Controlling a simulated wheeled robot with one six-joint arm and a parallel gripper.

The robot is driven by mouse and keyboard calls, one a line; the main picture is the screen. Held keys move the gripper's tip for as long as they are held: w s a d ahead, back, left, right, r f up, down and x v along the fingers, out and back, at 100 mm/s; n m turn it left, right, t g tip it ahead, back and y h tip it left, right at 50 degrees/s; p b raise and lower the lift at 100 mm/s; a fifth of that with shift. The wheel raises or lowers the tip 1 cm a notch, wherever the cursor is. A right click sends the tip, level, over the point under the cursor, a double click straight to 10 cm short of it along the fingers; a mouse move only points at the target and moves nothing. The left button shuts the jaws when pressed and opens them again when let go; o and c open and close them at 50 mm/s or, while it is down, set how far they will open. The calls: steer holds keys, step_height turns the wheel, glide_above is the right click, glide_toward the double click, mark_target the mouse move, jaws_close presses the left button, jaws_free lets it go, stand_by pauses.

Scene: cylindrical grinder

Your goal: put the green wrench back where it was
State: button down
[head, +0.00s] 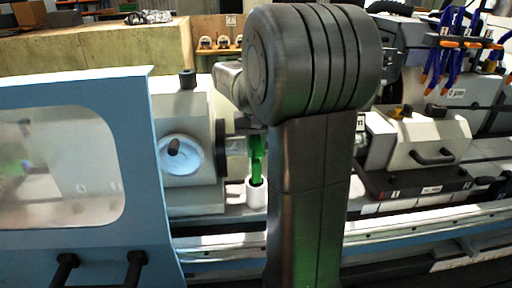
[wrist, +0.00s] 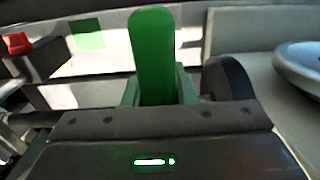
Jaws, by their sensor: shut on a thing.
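The green wrench (head: 257,158) hangs upright below my gripper (head: 252,127) in the head view. Its lower end is at the mouth of a small white cup (head: 256,196); I cannot tell how far inside it reaches. In the wrist view the green wrench (wrist: 152,50) stands up between the fingers of my gripper (wrist: 158,88), which are shut on it. My arm hides part of the area right of the cup in the head view.
A blue machine door with a window (head: 62,165) stands at the left. A grey housing with a round handwheel (head: 181,155) is close left of the wrench. A white machine block with a handle (head: 420,142) is at the right, with blue hoses (head: 440,58) above.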

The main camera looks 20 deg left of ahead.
steer(key=shift+f, duration=0.1)
steer(key=c, duration=1.2)
jaws_free()
step_height(320, 180, up, 12)
steer(key=shift+r, duration=0.15)
